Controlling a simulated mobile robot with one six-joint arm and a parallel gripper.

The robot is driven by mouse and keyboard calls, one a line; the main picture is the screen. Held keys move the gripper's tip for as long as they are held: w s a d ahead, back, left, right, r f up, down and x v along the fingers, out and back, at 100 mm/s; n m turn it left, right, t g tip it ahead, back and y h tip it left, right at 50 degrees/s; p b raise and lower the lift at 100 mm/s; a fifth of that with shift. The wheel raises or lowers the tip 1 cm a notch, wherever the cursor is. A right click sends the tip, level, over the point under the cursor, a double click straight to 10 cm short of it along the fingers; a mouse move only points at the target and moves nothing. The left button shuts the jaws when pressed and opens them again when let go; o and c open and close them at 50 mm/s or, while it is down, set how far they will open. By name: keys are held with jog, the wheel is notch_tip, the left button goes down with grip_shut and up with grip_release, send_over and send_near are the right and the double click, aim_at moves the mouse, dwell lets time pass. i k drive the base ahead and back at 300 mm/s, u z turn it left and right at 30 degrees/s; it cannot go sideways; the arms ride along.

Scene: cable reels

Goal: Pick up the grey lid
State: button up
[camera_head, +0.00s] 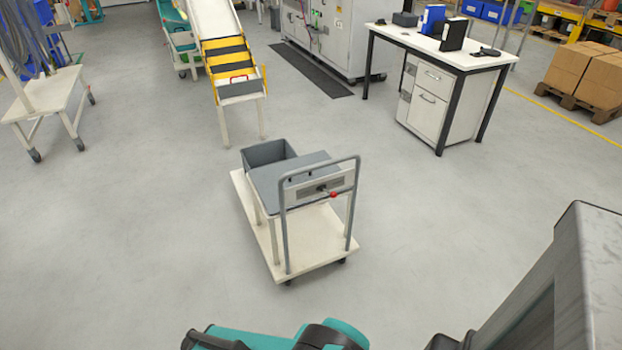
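A flat grey panel (290,177), which looks like the grey lid, lies level on the raised part of a cart, beside an open grey bin (268,153). I cannot tell for certain that it is a separate lid. The cart's grey push handle (284,230) stands in front of it and crosses part of its near side. My gripper is not clearly visible; only teal and black parts of my arm show at the bottom edge, well short of the cart.
The cart (310,240) has a cream deck and stands on open grey floor. A light panel with a red knob (333,194) sits at the handle. A conveyor (228,60) stands behind, a desk (450,50) back right, and a wheeled table (45,100) left.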

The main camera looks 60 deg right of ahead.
aim_at(266, 179)
jog(key=u, duration=0.05)
jog(key=i, duration=1)
jog(key=z, duration=0.1)
